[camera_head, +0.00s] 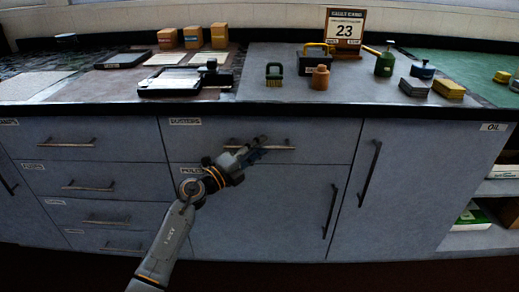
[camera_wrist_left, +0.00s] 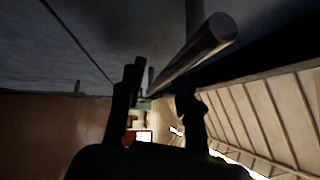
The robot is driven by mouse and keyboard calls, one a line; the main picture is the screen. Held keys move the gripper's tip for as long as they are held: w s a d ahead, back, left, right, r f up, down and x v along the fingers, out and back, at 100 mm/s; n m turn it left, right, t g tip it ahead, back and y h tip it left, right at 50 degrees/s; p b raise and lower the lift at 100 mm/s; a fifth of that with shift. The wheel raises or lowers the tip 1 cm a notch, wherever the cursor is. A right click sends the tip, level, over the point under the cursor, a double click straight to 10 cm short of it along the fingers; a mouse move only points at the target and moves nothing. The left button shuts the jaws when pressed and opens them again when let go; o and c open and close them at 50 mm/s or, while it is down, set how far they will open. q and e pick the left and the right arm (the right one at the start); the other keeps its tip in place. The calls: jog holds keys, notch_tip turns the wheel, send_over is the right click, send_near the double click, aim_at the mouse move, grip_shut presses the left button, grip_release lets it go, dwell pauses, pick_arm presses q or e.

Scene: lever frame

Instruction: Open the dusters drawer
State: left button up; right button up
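The dusters drawer (camera_head: 325,136) is the wide grey front in the top row, with a "DUSTERS" label (camera_head: 185,121) at its upper left. It looks shut, its front level with its neighbours. In the left wrist view the handle bar (camera_wrist_left: 195,55) runs between and above the two dark fingers of the left gripper (camera_wrist_left: 156,92). The fingers are apart; I cannot tell whether they touch the bar. My right gripper is in neither view.
Below is a "POLISH" door with a vertical handle (camera_head: 330,211); the tall "OIL" door handle (camera_head: 370,173) is at the right. Other drawers (camera_head: 90,186) are at the left. The countertop (camera_head: 345,108) above holds a brush (camera_head: 274,74), tins and boxes.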

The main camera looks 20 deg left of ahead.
pick_arm(q)
jog(key=shift+w+d, duration=0.1)
jog(key=shift+w, duration=0.1)
grip_shut()
jog(key=shift+s, duration=0.1)
